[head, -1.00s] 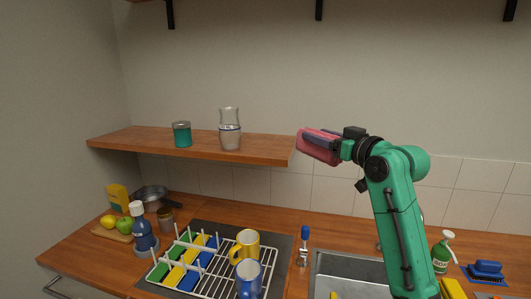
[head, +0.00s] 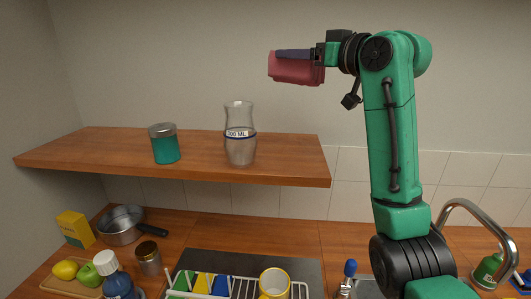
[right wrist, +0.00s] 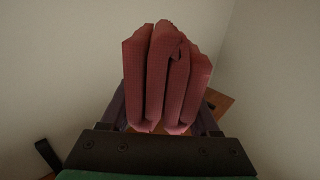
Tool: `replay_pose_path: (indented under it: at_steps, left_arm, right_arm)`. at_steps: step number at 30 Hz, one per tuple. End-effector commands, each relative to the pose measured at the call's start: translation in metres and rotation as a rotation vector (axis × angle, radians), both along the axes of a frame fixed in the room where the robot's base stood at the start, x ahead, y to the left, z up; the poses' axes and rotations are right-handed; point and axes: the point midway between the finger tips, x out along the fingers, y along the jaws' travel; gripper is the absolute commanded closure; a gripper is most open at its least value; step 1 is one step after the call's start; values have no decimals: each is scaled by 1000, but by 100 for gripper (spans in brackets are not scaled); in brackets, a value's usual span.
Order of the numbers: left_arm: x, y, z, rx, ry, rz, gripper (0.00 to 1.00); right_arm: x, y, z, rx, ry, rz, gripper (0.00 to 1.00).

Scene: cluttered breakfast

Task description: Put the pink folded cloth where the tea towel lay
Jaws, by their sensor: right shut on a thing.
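The pink folded cloth (head: 298,70) is held in my right gripper (head: 294,56), up in the air above the right end of the wooden shelf (head: 290,171). In the right wrist view the cloth (right wrist: 165,75) stands folded in several layers between the two fingers, and the right gripper (right wrist: 163,118) is shut on it. No tea towel shows in these frames. My left gripper is not in view.
A teal jar (head: 165,146) and a glass carafe (head: 239,135) stand on the shelf; its right end is bare. Below are a dish rack (head: 240,286) with a yellow mug (head: 274,282), a pan (head: 121,224), a brown jar (head: 148,260) and a curved tap (head: 470,207).

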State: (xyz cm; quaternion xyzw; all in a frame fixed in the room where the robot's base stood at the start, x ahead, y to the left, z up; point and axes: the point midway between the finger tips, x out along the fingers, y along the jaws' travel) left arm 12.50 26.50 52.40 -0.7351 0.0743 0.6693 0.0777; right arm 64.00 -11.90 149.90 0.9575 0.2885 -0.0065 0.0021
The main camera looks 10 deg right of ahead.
Motion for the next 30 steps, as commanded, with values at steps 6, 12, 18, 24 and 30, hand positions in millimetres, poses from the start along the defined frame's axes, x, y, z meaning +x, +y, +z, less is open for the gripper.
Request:
replay_pose_path:
  at_steps: [6,12,18,24,30]
  left_arm:
    - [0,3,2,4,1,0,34]
    - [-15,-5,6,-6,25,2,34]
    - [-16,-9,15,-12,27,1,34]
    - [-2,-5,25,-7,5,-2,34]
    - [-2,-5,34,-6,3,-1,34]
  right_arm:
    - [0,0,-16,0,1,0,96]
    - [0,0,-65,1,3,1,96]
    - [-1,0,-114,2,5,1,96]
    - [-2,-1,-154,1,2,1,96]
    - [-2,-1,-186,3,4,2,96]
